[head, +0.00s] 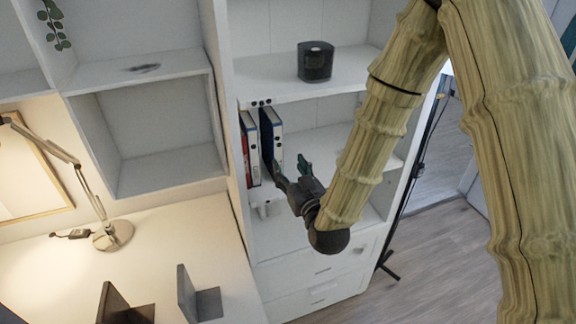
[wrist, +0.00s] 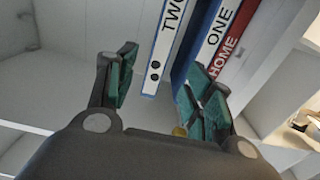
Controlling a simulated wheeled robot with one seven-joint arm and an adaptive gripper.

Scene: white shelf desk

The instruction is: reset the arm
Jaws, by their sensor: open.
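My gripper (head: 292,174) is open in front of the middle shelf of the white shelf unit, close to the binders. In the wrist view its two green-padded fingers (wrist: 162,92) stand apart. A white and blue binder marked TWO (wrist: 164,45) shows beyond the gap between them. A blue binder marked ONE (wrist: 205,45) and a red one marked HOME (wrist: 226,50) are behind the right finger, which covers part of them. In the head view the binders (head: 250,150) stand upright on the shelf. I cannot tell whether a finger touches a binder.
A black round-cornered device (head: 315,62) sits on the shelf above. The white desk (head: 190,235) at left bears a lamp (head: 112,235) and dark bookends (head: 198,298). Drawers (head: 320,275) are below the shelf.

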